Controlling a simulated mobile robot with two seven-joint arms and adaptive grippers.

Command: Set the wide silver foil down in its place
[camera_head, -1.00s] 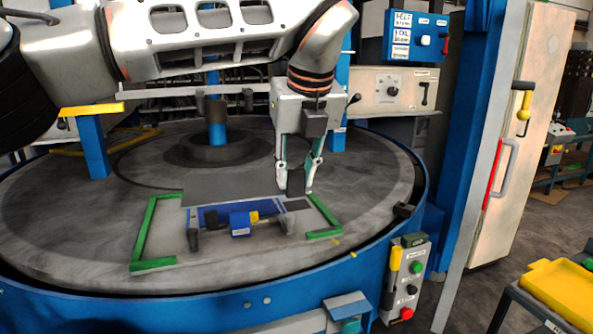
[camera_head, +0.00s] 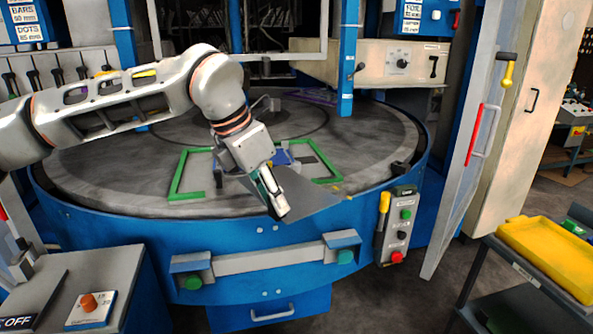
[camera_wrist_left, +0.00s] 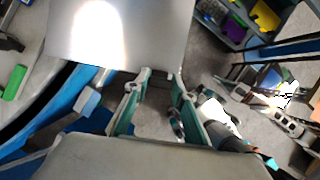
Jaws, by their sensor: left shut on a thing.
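My left gripper (camera_head: 277,203) is shut on the edge of a flat grey sheet, the silver foil (camera_head: 318,199). The foil is tilted and sits over the front rim of the round table (camera_head: 130,172). In the left wrist view the foil (camera_wrist_left: 150,40) is a broad sheet with a bright glare, beyond the fingertips (camera_wrist_left: 155,80). Green corner brackets (camera_head: 178,178) frame an area on the table behind the gripper. A blue fixture (camera_head: 283,157) inside them is partly hidden by my left arm. My right gripper does not show.
A control box (camera_head: 400,222) with coloured buttons stands at the table's front right. An open pale door (camera_head: 468,150) is to the right, and a yellow tray (camera_head: 555,262) stands on a cart. A grey bar (camera_head: 270,260) runs along the blue front below the table.

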